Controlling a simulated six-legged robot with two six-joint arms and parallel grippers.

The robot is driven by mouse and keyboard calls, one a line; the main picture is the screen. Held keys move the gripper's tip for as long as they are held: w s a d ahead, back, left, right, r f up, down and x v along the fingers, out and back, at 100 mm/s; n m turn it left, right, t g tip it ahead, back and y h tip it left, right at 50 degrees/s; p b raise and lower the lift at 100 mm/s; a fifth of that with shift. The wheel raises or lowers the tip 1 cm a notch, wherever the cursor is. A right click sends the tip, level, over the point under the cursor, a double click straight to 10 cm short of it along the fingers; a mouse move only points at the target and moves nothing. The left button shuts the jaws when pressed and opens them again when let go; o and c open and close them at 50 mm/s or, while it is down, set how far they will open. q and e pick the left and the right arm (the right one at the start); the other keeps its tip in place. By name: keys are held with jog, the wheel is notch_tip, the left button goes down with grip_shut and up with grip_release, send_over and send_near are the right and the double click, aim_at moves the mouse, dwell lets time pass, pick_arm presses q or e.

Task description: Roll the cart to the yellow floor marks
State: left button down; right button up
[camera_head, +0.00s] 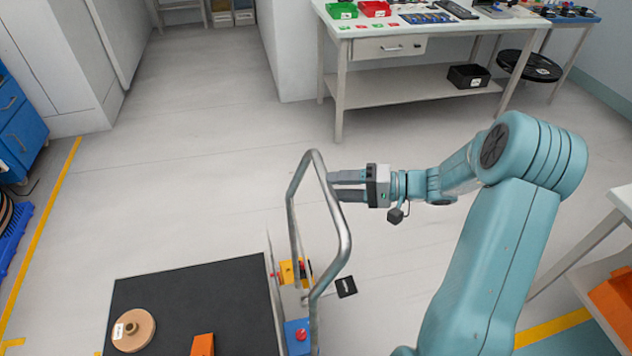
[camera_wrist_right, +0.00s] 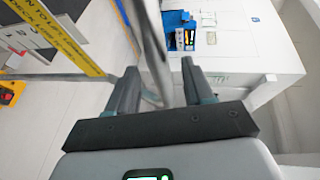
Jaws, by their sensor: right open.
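The cart has a dark flat deck (camera_head: 190,290) and an upright grey tubular handle (camera_head: 336,215). A tan disc (camera_head: 133,330) and an orange block (camera_head: 202,345) are on the deck. My right gripper (camera_head: 332,187) is open at the handle's upper part. In the right wrist view the handle bar (camera_wrist_right: 155,45) runs between the spread fingers (camera_wrist_right: 160,85); contact cannot be told. Yellow floor marks show as a long line (camera_head: 45,225) at left, a piece (camera_head: 12,343) at lower left and a strip (camera_head: 555,328) at lower right. My left gripper is out of view.
A workbench (camera_head: 410,90) with red and green bins stands at the back. A blue cabinet (camera_head: 20,125) is at the left edge and another table (camera_head: 600,240) at right. A small black item (camera_head: 346,287) shows by the handle. The floor (camera_head: 190,170) beyond the cart is clear.

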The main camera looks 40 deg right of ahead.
jog(key=x, duration=0.5)
jog(key=shift+w+p, duration=0.1)
jog(key=shift+p, duration=0.2)
jog(key=shift+a, duration=0.1)
jog(key=shift+c, duration=0.4)
grip_shut()
jog(key=shift+w+f, duration=0.1)
